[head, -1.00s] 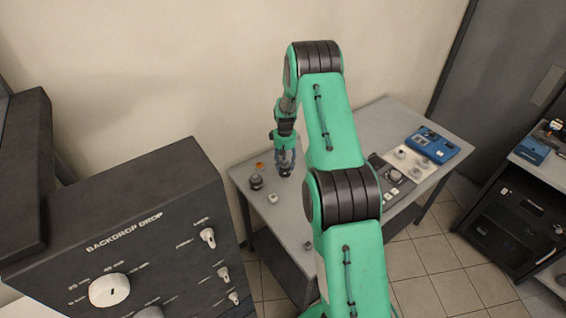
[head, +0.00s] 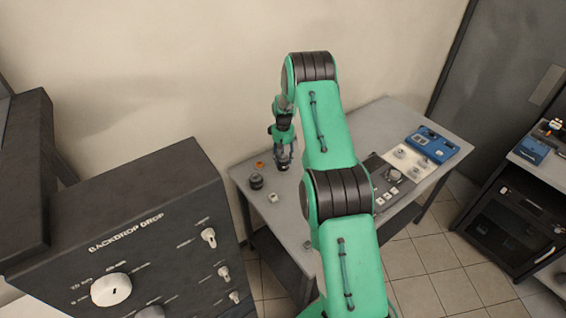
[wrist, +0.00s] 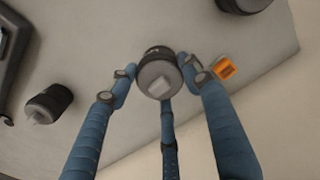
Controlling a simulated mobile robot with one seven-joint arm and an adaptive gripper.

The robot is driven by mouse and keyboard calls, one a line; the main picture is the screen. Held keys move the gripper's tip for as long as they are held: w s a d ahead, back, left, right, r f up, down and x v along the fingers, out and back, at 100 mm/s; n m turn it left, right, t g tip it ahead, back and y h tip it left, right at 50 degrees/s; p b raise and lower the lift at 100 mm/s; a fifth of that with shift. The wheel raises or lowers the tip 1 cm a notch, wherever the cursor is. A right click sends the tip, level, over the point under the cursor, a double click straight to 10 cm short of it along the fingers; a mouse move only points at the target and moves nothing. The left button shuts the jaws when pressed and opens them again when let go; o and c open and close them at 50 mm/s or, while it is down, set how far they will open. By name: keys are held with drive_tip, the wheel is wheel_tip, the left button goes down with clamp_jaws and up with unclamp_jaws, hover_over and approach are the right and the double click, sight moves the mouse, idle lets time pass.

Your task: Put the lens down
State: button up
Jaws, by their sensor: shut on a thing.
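The lens (wrist: 158,78), a short dark cylinder with a grey face and a pale square patch, sits between the fingers of my gripper (wrist: 160,75) in the wrist view. The blue fingers close around it from several sides. In the head view my gripper (head: 284,158) is over the far left part of the grey table (head: 335,150), with the dark lens (head: 283,166) at its tips. I cannot tell whether the lens touches the table top.
A dark control panel (head: 378,170) and a blue device (head: 432,144) occupy the table's right side. A large backdrop console (head: 150,220) stands at front left.

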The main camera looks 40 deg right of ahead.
drive_tip(key=shift+f+p, duration=0.3)
drive_tip(key=shift+f, duration=1.2)
drive_tip(key=shift+f, duration=0.15)
drive_tip(key=o, duration=1.7)
drive_tip(key=shift+c, duration=0.2)
drive_tip(key=shift+r+b, duration=0.8)
drive_tip(key=shift+r, duration=5.3)
drive_tip(key=shift+f, duration=0.15)
drive_tip(key=shift+f+p, duration=0.7)
drive_tip(key=shift+f, duration=4.8)
drive_tip(key=shift+r, duration=0.15)
